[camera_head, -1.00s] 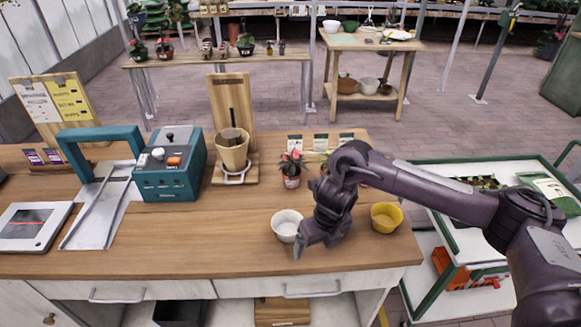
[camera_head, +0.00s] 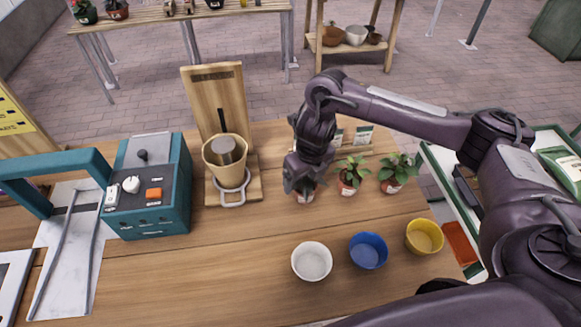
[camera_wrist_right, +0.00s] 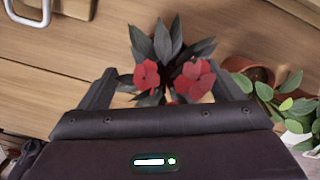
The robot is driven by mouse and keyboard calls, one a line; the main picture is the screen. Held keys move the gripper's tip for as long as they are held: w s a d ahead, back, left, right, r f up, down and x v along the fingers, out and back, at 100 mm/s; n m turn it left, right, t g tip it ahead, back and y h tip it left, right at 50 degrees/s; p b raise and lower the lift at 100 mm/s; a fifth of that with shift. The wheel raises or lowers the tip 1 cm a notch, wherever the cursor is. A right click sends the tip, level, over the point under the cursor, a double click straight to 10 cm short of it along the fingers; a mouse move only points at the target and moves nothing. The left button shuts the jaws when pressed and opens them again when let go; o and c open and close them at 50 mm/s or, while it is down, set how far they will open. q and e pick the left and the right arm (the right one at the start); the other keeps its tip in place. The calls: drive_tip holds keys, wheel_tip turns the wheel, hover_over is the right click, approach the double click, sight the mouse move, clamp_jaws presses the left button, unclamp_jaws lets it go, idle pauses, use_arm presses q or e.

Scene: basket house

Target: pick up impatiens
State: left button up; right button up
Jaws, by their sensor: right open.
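The impatiens (camera_wrist_right: 172,55), with dark pointed leaves and red flowers, shows in the right wrist view between the two fingers of my right gripper (camera_wrist_right: 165,84). The fingers are open, one on each side of the plant; I cannot tell if they touch it. In the head view my right gripper (camera_head: 299,183) is over the plant and hides most of it. Only part of its reddish pot (camera_head: 306,196) shows on the wooden table. My left gripper is out of view.
Two leafy potted plants, one near (camera_head: 350,175) and one farther right (camera_head: 398,173), stand to the right. White (camera_head: 312,262), blue (camera_head: 368,251) and yellow (camera_head: 424,237) bowls stand in front. A wooden stand with a beige cup (camera_head: 226,160) is left.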

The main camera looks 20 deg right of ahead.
sight(305, 184)
drive_tip(key=shift+w, duration=0.3)
drive_tip(key=shift+s+f+b, duration=0.55)
drive_tip(key=shift+s+f, duration=0.25)
drive_tip(key=shift+f, duration=0.05)
drive_tip(key=shift+w+f, duration=0.1)
drive_tip(key=shift+f, duration=0.25)
drive_tip(key=f, duration=0.1)
drive_tip(key=w+f, duration=0.1)
drive_tip(key=f, duration=0.1)
drive_tip(key=w+f, duration=0.1)
drive_tip(key=shift+d+f, duration=0.15)
drive_tip(key=shift+s+f, duration=0.1)
drive_tip(key=shift+s, duration=0.1)
drive_tip(key=c, duration=1.1)
